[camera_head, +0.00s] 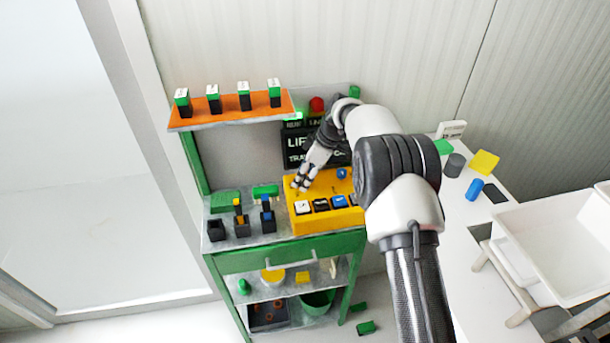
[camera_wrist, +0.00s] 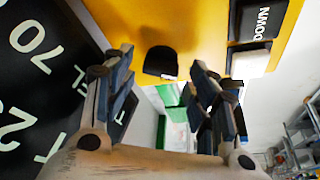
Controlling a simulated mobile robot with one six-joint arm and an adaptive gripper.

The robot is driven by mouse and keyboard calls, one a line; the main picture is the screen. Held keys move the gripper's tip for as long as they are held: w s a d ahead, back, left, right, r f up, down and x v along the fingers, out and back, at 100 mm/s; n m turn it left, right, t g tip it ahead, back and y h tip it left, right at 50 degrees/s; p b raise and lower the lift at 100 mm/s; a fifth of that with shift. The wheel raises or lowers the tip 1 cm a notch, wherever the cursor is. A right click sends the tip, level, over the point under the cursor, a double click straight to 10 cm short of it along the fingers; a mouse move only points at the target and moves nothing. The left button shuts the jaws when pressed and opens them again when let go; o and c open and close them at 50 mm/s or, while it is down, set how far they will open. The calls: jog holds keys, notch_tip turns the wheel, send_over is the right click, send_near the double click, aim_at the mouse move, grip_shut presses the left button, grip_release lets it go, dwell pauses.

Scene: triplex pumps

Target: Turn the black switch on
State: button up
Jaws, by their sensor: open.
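The yellow control box (camera_head: 325,220) stands on the shelf unit's top in the head view. In the wrist view its yellow face (camera_wrist: 200,25) fills the upper part. A small black switch (camera_wrist: 161,61) sticks out of that face, between my fingers in the picture and apart from both. My gripper (camera_head: 299,186) is open and empty at the box's upper left. Its two spread fingers also show in the wrist view (camera_wrist: 163,82). In the head view I cannot make out this black switch near the fingertips.
Push buttons, one white (camera_head: 303,207) and one black (camera_head: 321,203), line the box front. A blue knob (camera_head: 342,173) is to the right of my gripper. A black sign (camera_head: 296,146) stands close behind. An orange shelf (camera_head: 232,109) holds several green-and-black blocks.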

jog(key=v, duration=0.7)
jog(key=shift+r, duration=0.3)
jog(key=shift+d, duration=0.1)
jog(key=s+d+r+m+t+h, duration=0.1)
jog(key=s+d+r+m, duration=0.35)
jog(key=s+r, duration=0.45)
jog(key=s+d+r+m+t+h, duration=0.1)
jog(key=s+d+r+m, duration=0.3)
jog(key=s+r, duration=0.5)
jog(key=s+d+f+m, duration=0.1)
jog(key=s+d+m, duration=0.1)
jog(key=s, duration=0.6)
jog(key=s+d+f+m+t+h, duration=0.1)
jog(key=s+d+f+m, duration=0.1)
jog(key=s, duration=0.7)
jog(key=s+d+f+m+h, duration=0.1)
jog(key=s+d+f+m, duration=0.1)
jog(key=s, duration=0.6)
jog(key=shift+s+d+m+t, duration=0.35)
jog(key=shift+d+m, duration=0.1)
jog(key=shift+d, duration=0.55)
